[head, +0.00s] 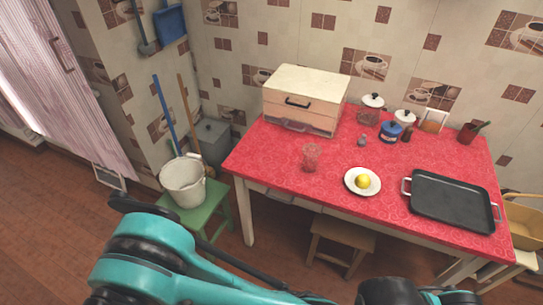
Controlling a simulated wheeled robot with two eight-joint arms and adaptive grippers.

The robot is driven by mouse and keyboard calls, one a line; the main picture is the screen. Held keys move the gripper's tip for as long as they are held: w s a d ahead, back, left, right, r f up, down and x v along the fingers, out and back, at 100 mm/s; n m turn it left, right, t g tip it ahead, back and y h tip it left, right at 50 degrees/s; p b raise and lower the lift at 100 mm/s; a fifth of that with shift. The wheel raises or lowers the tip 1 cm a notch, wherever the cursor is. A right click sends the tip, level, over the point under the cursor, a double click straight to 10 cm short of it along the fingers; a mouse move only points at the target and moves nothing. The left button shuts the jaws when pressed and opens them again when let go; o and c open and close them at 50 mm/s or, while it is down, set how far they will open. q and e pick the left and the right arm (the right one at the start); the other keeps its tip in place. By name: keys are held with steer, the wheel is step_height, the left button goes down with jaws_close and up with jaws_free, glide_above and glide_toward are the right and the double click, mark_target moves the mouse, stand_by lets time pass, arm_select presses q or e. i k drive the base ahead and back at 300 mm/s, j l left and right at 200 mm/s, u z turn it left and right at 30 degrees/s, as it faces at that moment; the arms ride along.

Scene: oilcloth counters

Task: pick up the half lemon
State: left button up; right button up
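A small yellow lemon piece (362,181) rests on a white plate (350,187) near the front edge of the red-covered table. It looks rounded from here; I cannot make out a cut face. Nothing touches it except the plate. Parts of my teal and black arms show along the bottom of the head view, in front of and below the table. Neither gripper can be made out in the picture.
A black tray (452,202) lies right of the plate, and a glass (312,156) stands to its left. Behind are a bread box (304,98), several jars and a brown cup (468,132). A stool (340,238) is below the table. A white bucket (183,181) stands left.

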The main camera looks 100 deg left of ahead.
mark_target(362, 181)
steer(key=u, duration=2.95)
